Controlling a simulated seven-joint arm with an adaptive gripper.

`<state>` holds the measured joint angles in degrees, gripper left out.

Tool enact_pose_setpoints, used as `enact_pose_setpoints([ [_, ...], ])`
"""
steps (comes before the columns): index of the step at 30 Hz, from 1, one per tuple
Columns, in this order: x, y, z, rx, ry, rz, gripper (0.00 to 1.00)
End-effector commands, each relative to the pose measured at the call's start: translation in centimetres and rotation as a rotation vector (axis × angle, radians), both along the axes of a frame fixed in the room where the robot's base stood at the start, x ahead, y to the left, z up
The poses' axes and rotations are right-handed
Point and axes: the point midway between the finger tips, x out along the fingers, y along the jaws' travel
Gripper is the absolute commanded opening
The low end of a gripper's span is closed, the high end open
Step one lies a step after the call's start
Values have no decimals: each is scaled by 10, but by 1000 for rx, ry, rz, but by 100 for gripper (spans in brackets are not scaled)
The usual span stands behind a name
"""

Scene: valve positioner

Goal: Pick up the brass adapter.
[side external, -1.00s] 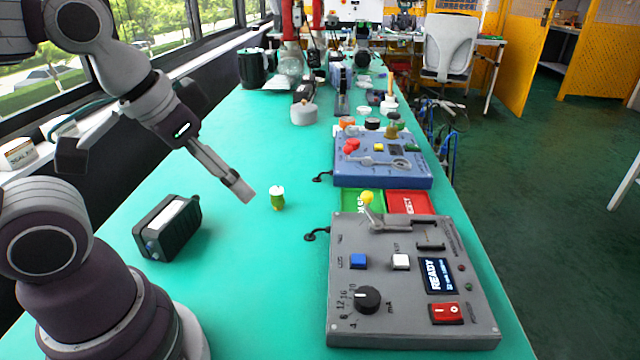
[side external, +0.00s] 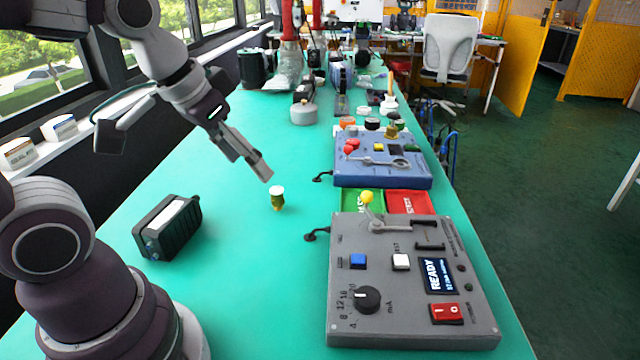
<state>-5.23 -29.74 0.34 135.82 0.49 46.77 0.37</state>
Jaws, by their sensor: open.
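The brass adapter (side external: 277,203) stands upright on the green bench top. It is small and gold-coloured with a pale white top. My gripper (side external: 266,175) is open and empty, angled down to the right. Its fingertips are just above and slightly left of the adapter's top in the picture. I cannot tell how far apart they are in depth.
A dark case (side external: 168,228) lies left of the adapter. A grey control box (side external: 400,320) with a READY display stands to the right, with green (side external: 362,202) and red (side external: 405,202) trays behind it. A blue panel (side external: 382,172) stands farther back. The bench around the adapter is clear.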

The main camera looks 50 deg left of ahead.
Motion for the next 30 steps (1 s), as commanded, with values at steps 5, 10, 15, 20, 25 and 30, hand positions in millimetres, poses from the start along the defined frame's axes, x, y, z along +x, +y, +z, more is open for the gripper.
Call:
enact_pose_setpoints([
  [5,62,59,-30,-11,49,185,60],
  [10,92,116,-76,-17,71,315,60],
  [15,98,140,-101,-19,79,366,60],
  [20,107,145,-129,-20,84,369,60],
  [25,115,149,-149,-19,81,368,60],
  [30,125,148,-176,-21,83,367,60],
])
